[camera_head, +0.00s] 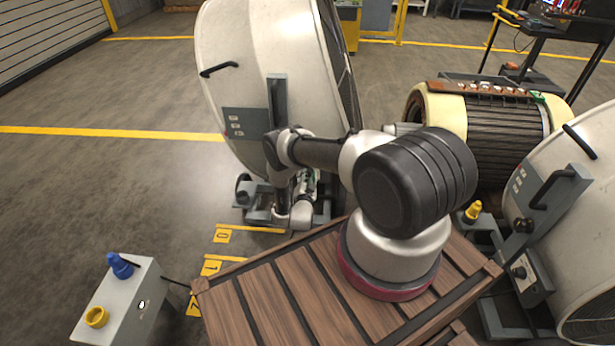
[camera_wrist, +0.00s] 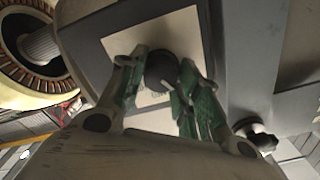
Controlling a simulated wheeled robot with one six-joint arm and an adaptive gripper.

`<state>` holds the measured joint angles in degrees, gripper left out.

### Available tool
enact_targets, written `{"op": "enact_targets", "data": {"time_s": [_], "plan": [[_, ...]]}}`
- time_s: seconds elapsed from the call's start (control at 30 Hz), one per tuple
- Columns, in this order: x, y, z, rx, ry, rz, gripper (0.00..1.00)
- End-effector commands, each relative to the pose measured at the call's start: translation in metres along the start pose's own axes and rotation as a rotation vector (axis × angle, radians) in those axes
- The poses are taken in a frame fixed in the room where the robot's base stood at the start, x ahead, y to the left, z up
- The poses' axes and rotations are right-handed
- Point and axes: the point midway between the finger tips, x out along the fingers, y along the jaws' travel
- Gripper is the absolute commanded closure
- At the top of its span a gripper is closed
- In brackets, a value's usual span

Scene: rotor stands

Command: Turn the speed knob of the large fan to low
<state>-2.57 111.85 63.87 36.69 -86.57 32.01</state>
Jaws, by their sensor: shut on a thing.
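The large fan (camera_head: 225,60) is a big cream-white drum on a low grey stand, in the upper middle of the head view. In the wrist view its speed knob (camera_wrist: 161,74) is a round black knob in front of a pale label plate (camera_wrist: 187,27) on a grey panel. My gripper (camera_wrist: 161,66) has green fingertips, one on each side of the knob, and is shut on it. The knob's pointer and the label's marks are too hidden or blurred to read.
A second white fan (camera_head: 590,200) with its own dark knob (camera_head: 520,271) stands at the right. A wound stator (camera_head: 500,130) stands between the fans. A grey box (camera_head: 125,300) with blue and yellow knobs stands front left. A slatted wooden top (camera_head: 262,306) is in front. Left floor is clear.

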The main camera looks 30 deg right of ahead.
Motion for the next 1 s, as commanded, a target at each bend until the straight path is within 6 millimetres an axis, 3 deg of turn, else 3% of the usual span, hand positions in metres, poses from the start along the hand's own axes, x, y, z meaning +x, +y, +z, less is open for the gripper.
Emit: {"op": "enact_targets", "data": {"time_s": [0.33, 0.87, 0.9, 1.0], "plan": [[-0.0003, 0.0009, 0.0001, 0.145, 0.000, 0.001, 0.91], [-0.0004, 0.0012, 0.0001, 0.170, 0.000, 0.001, 0.91], [-0.0004, 0.0012, 0.0001, 0.170, 0.000, 0.001, 0.62], [-0.0004, 0.0011, 0.0001, 0.170, 0.000, 0.001, 0.46]]}}
